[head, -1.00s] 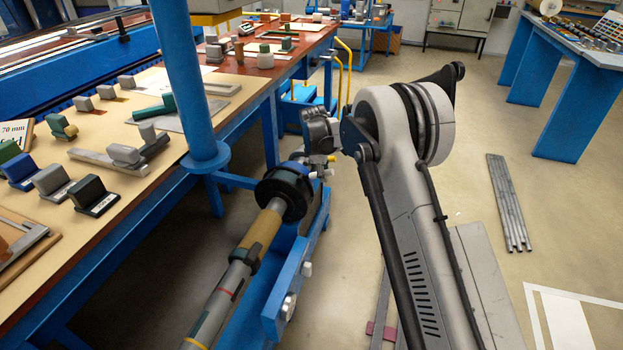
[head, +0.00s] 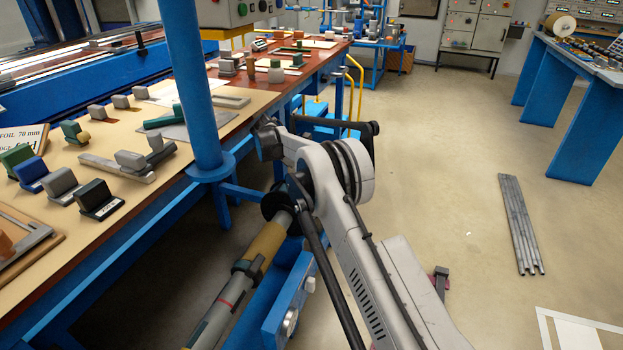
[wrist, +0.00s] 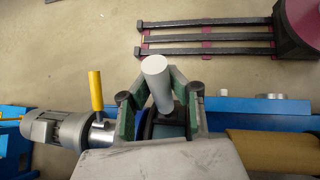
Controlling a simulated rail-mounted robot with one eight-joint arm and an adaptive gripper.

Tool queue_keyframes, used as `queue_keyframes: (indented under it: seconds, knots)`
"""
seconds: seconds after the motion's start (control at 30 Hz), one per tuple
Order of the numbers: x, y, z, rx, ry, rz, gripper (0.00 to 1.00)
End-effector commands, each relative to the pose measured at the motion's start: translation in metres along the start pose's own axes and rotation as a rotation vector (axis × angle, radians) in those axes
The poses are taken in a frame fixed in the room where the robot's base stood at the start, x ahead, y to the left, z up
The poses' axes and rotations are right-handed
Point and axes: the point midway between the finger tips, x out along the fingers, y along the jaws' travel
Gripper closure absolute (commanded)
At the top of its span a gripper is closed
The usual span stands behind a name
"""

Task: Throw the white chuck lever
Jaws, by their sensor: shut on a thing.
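The white chuck lever (wrist: 156,82) is a pale, round-ended bar in the wrist view. It stands up between the two fingertips of my gripper (wrist: 158,84), which is shut on it. Green pads line the fingers. Below the lever, the dark chuck (wrist: 168,130) is partly hidden by the gripper. In the head view the black chuck (head: 277,205) shows at the upper end of the winding shaft (head: 226,302). There my arm hides the lever and the gripper's fingers.
A yellow-handled lever (wrist: 96,90) stands beside a grey motor (wrist: 55,129), left of my gripper. The blue post (head: 197,90) and the worktable (head: 130,190) are close to my arm on the left. Grey bars (head: 520,225) lie on the floor at right.

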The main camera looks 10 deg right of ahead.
Motion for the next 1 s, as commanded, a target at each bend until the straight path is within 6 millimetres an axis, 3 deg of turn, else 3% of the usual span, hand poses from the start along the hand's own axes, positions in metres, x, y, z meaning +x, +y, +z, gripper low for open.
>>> queue_keyframes:
  seconds: [0.57, 0.6, 0.77, 1.0]
  knots:
    - [0.0045, 0.0030, 0.0059, 0.003, -0.030, -0.010, 1.00]
    - [0.0045, 0.0030, 0.0059, 0.003, -0.030, -0.010, 0.82]
    - [0.0047, 0.0030, 0.0060, 0.003, -0.030, -0.010, 0.61]
    - [0.0047, 0.0029, 0.0059, 0.003, -0.029, -0.010, 0.61]
